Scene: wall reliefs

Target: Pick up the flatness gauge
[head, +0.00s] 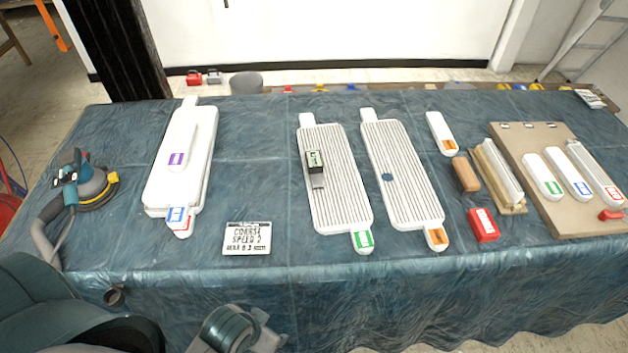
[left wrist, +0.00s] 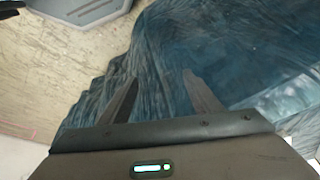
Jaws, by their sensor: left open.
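What looks like the flatness gauge (head: 314,160) is a small black box with a pale green display and a grey metal foot. It sits on the upper left part of a white ribbed panel (head: 338,195) in the middle of the table. My left gripper (left wrist: 162,92) is open and empty in the left wrist view, its two fingers apart over blue cloth. In the head view my left arm is low at the left, at the table's front edge, well short of the gauge. My right gripper is not in view.
A blue cloth-covered table (head: 270,170) holds a second ribbed panel (head: 401,185), a stacked white panel (head: 172,180), a sander (head: 85,185), a "COARSE SPEED 2" card (head: 247,239), a red block (head: 483,225) and a brown board (head: 540,150). Cloth left of the gauge's panel is clear.

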